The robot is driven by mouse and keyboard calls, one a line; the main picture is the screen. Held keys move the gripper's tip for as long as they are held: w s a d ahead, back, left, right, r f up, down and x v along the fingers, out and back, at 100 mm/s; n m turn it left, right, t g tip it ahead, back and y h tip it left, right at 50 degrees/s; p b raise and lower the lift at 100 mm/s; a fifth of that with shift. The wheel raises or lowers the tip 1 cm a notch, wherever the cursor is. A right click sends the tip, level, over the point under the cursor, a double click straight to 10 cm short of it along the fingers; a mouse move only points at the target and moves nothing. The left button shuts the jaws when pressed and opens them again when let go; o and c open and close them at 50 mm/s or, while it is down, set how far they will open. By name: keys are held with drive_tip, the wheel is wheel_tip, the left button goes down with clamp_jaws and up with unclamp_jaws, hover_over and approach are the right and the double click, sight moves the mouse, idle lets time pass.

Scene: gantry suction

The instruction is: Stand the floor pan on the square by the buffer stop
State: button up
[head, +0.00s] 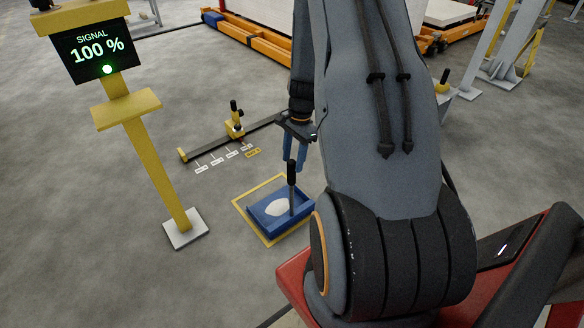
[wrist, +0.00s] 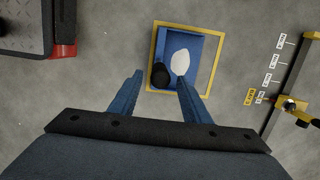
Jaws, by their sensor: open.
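The floor pan (head: 262,221) is a blue tray with a white patch inside and a dark upright handle (head: 291,190). It stands flat within a yellow outlined square (head: 250,228) on the floor. In the wrist view the pan (wrist: 178,38) lies toward the left side of the square (wrist: 213,62), with bare floor showing on the right. My gripper (head: 294,163) is open and empty at the handle's top. In the wrist view the handle's black top (wrist: 160,75) shows between the fingertips; I cannot tell whether they touch it.
A dark rail (head: 262,124) with a yellow end and a black-knobbed yellow block (head: 234,127) lies behind the square, with small labels (head: 217,161) beside it. A yellow signal post (head: 150,155) reading 100 % stands at left. An orange frame (head: 255,42) is farther back.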

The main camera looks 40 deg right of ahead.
drive_tip(key=shift+d+r+p, duration=0.2)
drive_tip(key=shift+r+p, duration=0.2)
drive_tip(key=shift+r, duration=1.1)
drive_tip(key=s+a+r+n, duration=0.1)
drive_tip(key=a+r+n, duration=0.45)
drive_tip(key=a, duration=0.75)
drive_tip(key=s+a+r+n, duration=0.1)
drive_tip(key=a+r+n, duration=0.5)
drive_tip(key=a, duration=0.7)
drive_tip(key=s+a+r+n, duration=0.4)
drive_tip(key=s+a+n, duration=0.2)
drive_tip(key=s+a, duration=0.3)
drive_tip(key=s+a+r+n+h, duration=0.1)
drive_tip(key=s+a+r+n, duration=0.4)
drive_tip(key=s, duration=0.7)
drive_tip(key=shift+s+a+r+n, duration=0.25)
drive_tip(key=shift+a+n, duration=0.8)
drive_tip(key=shift+a, duration=1.35)
